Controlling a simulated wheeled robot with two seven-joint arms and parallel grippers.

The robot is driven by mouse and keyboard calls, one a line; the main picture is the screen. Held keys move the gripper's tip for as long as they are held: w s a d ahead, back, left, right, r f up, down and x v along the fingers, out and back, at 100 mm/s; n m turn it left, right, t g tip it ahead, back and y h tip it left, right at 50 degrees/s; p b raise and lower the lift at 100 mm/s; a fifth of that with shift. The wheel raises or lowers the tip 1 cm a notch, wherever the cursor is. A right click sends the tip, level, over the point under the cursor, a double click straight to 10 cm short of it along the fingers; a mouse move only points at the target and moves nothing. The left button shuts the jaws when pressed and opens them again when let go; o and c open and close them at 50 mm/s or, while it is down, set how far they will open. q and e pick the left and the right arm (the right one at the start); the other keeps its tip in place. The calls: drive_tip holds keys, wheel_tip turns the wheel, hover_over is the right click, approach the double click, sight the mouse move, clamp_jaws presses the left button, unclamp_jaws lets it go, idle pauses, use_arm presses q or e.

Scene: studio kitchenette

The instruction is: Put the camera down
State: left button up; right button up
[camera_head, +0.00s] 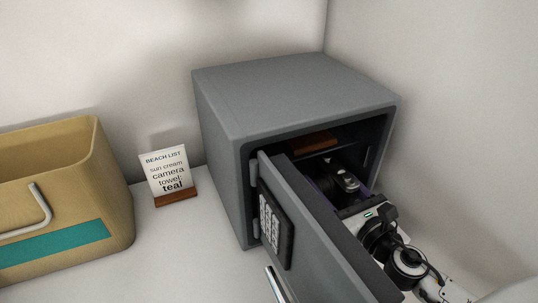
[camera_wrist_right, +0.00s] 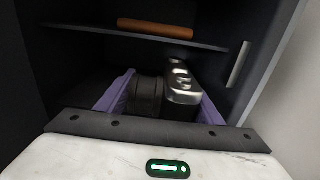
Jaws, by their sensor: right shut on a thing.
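The camera (camera_head: 347,181), black with a silver top, is inside the grey safe (camera_head: 290,92). In the right wrist view the camera (camera_wrist_right: 182,84) shows its dark round lens barrel on the left and its silver top on the right. My right gripper (camera_head: 343,188) reaches in past the open safe door (camera_head: 318,240), its purple fingers on either side of the camera, shut on it. The camera is below the inner shelf (camera_wrist_right: 150,36); whether its underside touches the safe floor is hidden. My left gripper is not in view.
A brown wallet-like item (camera_wrist_right: 155,27) lies on the shelf. The safe door stands ajar close to my right arm. A card reading "BEACH LIST" (camera_head: 167,171) stands left of the safe, beside a tan basket (camera_head: 112,192) with a teal band. White counter is clear before the card.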

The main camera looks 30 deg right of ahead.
drive_tip(key=w+a, duration=0.1)
drive_tip(key=w, duration=0.3)
drive_tip(key=w+a+p, duration=0.1)
drive_tip(key=w+a, duration=0.1)
drive_tip(key=w, duration=0.2)
drive_tip(key=w+a+p, duration=0.1)
drive_tip(key=w, duration=0.4)
drive_tip(key=shift+a+r, duration=0.2)
drive_tip(key=shift+a, duration=0.15)
drive_tip(key=w, duration=0.2)
drive_tip(key=w+a, duration=0.1)
drive_tip(key=w, duration=0.1)
drive_tip(key=shift+a, duration=0.2)
drive_tip(key=shift+s+f+b, duration=0.2)
drive_tip(key=shift+f+b, duration=0.1)
drive_tip(key=shift+f, duration=0.5)
drive_tip(key=shift+d, duration=0.1)
drive_tip(key=shift+s+f, duration=0.1)
drive_tip(key=shift+f, duration=0.2)
drive_tip(key=o, duration=1.6)
drive_tip(key=shift+o, duration=0.2)
